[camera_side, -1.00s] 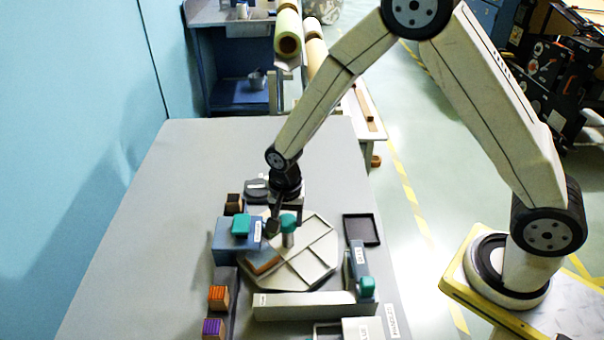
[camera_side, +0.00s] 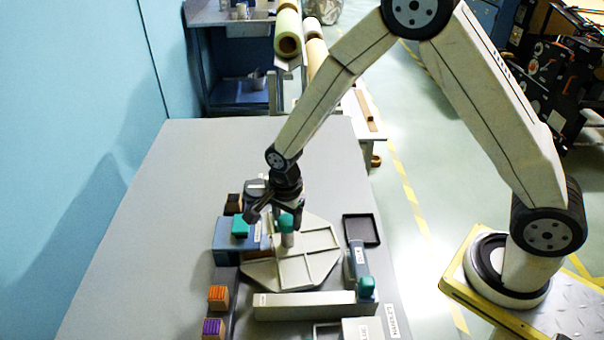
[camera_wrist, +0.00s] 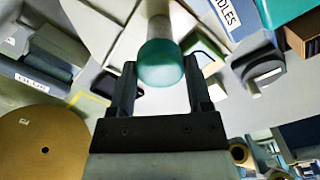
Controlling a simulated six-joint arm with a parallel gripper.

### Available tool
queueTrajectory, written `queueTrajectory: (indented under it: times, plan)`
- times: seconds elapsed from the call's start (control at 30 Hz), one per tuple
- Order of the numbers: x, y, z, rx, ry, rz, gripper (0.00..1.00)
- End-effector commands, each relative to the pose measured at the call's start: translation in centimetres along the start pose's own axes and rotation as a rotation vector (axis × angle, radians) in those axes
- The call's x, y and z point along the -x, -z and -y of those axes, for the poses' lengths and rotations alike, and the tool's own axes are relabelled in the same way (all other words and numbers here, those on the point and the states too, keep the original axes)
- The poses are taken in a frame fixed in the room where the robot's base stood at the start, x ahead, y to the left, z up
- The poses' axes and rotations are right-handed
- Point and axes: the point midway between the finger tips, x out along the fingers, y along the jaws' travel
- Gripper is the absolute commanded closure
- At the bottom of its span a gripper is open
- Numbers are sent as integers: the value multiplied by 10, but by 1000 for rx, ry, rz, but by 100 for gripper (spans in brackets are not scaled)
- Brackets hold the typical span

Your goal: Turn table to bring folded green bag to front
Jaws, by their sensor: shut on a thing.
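The turntable (camera_side: 300,268) is a pale grey, many-sided plate with raised dividers, low on the grey bench. A pale post with a teal knob (camera_side: 286,222) stands up from it. My gripper (camera_side: 281,212) is shut on this post. In the wrist view, the teal knob (camera_wrist: 160,64) sits between the two dark fingers (camera_wrist: 160,90).
A long grey bar (camera_side: 305,306) lies in front of the turntable. A dark tray (camera_side: 361,230) and a blue holder with a teal top (camera_side: 366,287) stand right. Orange (camera_side: 218,297) and purple (camera_side: 212,327) blocks are front left.

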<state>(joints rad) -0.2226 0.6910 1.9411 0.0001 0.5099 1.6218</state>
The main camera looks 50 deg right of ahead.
Motion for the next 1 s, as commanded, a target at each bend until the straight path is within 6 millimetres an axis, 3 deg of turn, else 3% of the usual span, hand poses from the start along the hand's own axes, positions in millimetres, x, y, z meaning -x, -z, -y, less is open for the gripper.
queueTrajectory:
  times: [0.4, 1.0]
  plan:
    - [1, 0, 1, -142, 3, 0, 100]
    - [1, 0, 1, -168, 3, 0, 100]
